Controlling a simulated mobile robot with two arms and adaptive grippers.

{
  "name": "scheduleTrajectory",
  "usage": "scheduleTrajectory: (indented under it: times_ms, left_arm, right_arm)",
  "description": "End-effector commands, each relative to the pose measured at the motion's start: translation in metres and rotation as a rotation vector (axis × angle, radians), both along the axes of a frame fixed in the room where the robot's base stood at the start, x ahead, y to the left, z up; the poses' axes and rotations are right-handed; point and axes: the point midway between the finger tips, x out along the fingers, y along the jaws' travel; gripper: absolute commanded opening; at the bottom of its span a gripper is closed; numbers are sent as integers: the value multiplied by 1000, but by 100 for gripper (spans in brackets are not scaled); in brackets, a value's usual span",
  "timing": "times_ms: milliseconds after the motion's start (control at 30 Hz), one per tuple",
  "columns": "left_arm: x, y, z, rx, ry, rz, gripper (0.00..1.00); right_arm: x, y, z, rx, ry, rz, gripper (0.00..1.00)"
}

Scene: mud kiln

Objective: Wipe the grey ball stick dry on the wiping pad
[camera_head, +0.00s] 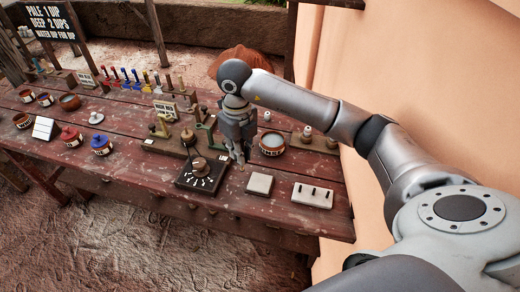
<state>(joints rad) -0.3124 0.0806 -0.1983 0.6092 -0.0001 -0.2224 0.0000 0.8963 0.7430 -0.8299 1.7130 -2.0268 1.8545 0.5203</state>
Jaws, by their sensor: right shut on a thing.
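My right gripper (240,157) points down over the table, to the right of the dark square board. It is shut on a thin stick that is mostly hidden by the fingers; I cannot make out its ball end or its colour. A small pale grey square pad (260,184), which looks like the wiping pad, lies flat on the table just in front and to the right of the gripper. The fingers are apart from the pad. My left gripper is not in view.
A dark board with a round knob (200,171) stands left of the pad. A bowl of pale liquid (272,144) is behind. Pots, bottles and small stands fill the left of the table (130,177). A wall rises at right.

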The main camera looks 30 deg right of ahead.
Motion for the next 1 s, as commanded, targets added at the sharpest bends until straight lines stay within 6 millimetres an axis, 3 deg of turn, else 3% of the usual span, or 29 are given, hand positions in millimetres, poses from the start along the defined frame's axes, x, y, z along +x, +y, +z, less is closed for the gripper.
scheduleTrajectory:
  times_ms: [300, 600, 800, 1000]
  left_arm:
    - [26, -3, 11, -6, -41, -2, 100]
    - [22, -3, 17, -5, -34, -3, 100]
    - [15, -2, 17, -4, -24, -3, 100]
    - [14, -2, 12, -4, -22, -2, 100]
  right_arm:
    - [12, -33, -27, -3, 2, -811, 0]
    - [15, -62, -52, -5, 2, -1467, 0]
    - [15, -71, -60, -3, -1, -1670, 0]
    - [15, -72, -68, -3, -1, -1705, 0]
